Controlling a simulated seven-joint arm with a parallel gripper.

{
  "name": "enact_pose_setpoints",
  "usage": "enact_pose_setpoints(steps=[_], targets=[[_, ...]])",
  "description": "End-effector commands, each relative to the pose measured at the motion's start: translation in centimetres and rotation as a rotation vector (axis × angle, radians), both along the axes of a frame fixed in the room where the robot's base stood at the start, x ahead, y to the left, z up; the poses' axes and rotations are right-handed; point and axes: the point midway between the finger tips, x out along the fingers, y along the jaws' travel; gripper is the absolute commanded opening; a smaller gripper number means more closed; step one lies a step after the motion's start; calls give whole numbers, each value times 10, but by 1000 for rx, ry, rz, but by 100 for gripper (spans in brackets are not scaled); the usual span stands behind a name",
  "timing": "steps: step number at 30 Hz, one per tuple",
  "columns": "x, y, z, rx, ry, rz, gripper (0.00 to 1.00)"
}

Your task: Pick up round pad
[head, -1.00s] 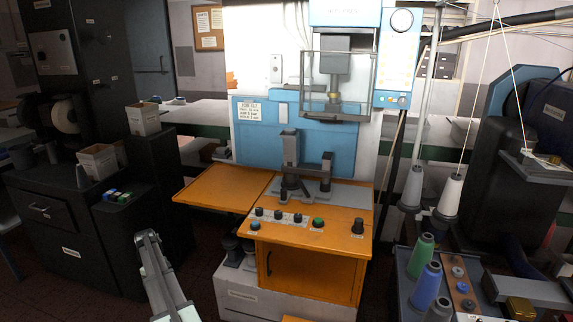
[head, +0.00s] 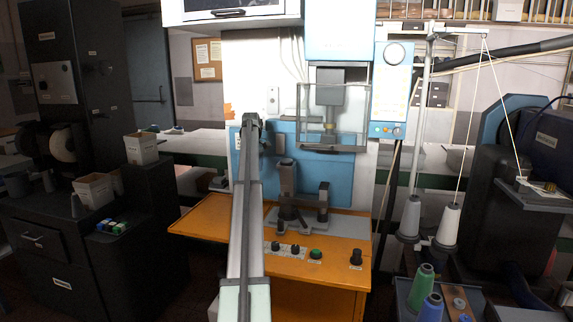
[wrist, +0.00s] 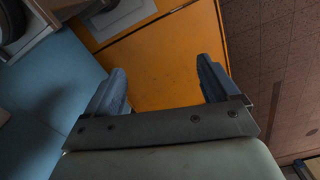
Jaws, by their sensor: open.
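I cannot pick out a round pad for certain in either view. My gripper (wrist: 161,68) is open in the wrist view, with nothing between its two dark fingers. It points at the bare orange worktop (wrist: 165,65). In the head view my arm stands up in front of the machine, and its far end is at the blue back panel (head: 335,170). The gripper's fingers cannot be made out clearly there. A grey fixture with two upright posts (head: 287,178) stands on the worktop to the right of my arm.
A press head in a clear guard (head: 330,105) hangs above the fixture. Knobs and buttons (head: 316,254) line the worktop's front. Thread cones (head: 448,228) stand at right. Dark cabinets with open boxes (head: 141,149) stand at left. The worktop's left part is bare.

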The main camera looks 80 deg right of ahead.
Motion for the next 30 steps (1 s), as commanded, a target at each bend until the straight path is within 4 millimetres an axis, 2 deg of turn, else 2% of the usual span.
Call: enact_pose_setpoints(steps=[1, 3, 7, 11, 16, 30], targets=[[-24, -31, 27, -5, -4, -32, 88], [-53, -53, 52, -8, -7, -64, 88], [-94, -79, 87, -12, -12, -107, 88], [-117, -86, 105, -11, -10, -127, 88], [-128, -85, 104, -5, -3, -131, 88], [-127, -85, 65, -4, -3, -130, 88]])
